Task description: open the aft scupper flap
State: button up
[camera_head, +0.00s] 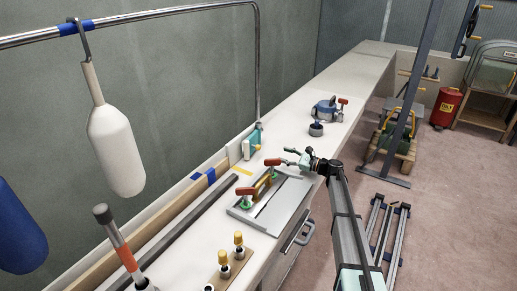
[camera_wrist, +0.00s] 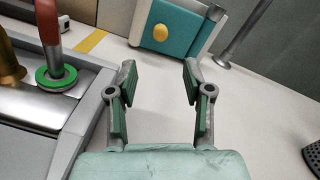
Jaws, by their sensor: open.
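A teal panel with a white edge and a round yellow knob (camera_wrist: 160,33) stands ahead of my gripper in the wrist view. It appears as a small teal and white piece (camera_head: 252,142) by the wall in the head view. I cannot tell for certain whether it is the aft scupper flap; no label shows. My gripper (camera_wrist: 160,76) is open, with green pads and nothing between its fingers. It points toward the teal panel across bare white bench and is apart from it. In the head view my gripper (camera_head: 293,156) is over the bench, beyond the grey fixture.
A grey fixture plate (camera_head: 285,205) with red-handled toggle clamps lies close to my gripper; a green clamp pad (camera_wrist: 57,77) shows at left. A metal rail post (camera_wrist: 243,35) stands right of the panel. A blue tool (camera_head: 325,110) sits farther along the bench.

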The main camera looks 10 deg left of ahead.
aim_at(260, 147)
jog(key=p+x, duration=0.1)
jog(key=x, duration=1.3)
jog(key=shift+a+p, duration=0.15)
jog(key=shift+p, duration=0.2)
grip_shut()
